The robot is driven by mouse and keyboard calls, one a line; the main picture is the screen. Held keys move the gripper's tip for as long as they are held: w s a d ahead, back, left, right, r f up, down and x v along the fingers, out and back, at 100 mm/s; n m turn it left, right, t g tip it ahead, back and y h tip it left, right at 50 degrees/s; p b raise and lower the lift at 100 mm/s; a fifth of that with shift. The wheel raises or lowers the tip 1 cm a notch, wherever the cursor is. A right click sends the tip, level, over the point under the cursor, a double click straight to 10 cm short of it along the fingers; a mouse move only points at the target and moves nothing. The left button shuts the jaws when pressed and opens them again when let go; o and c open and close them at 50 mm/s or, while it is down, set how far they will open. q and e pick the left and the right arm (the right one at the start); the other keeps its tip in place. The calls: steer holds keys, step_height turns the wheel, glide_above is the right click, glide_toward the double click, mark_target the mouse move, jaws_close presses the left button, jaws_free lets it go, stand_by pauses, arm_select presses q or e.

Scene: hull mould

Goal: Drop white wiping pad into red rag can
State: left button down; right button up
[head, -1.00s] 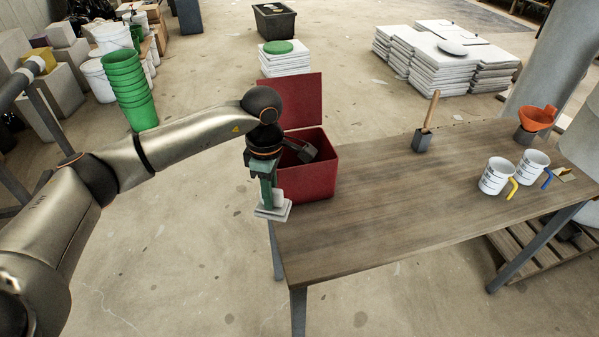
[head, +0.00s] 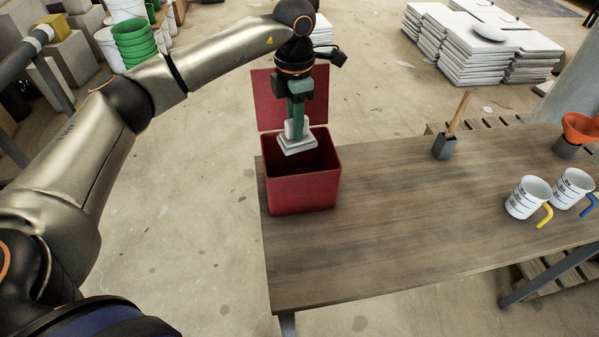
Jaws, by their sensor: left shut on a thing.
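The red rag can (head: 303,192) is a box on the left end of the wooden table, with its lid (head: 264,102) standing open at the back. My left gripper (head: 296,126) points down over the can's opening. It is shut on the white wiping pad (head: 298,146), a flat pale slab with a raised block on top. The pad hangs at about the height of the can's rim, over the back part of the opening; I cannot tell whether it touches the rim. The can's inside is dark and its floor is hidden. My right gripper is not in view.
The wooden table (head: 400,220) is clear in the middle. Green buckets (head: 135,42) and stacked white slabs (head: 490,62) are on the floor behind.

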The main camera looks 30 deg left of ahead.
mark_target(295, 143)
arm_select(q)
step_height(295, 143, down, 5)
steer(key=b, duration=0.3)
steer(key=shift+f, duration=0.1)
steer(key=c, duration=0.7)
jaws_free()
steer(key=shift+o, duration=0.2)
step_height(295, 143, up, 13)
steer(key=shift+f+b, duration=0.15)
steer(key=shift+b, duration=0.2)
steer(key=shift+s+f, duration=0.1)
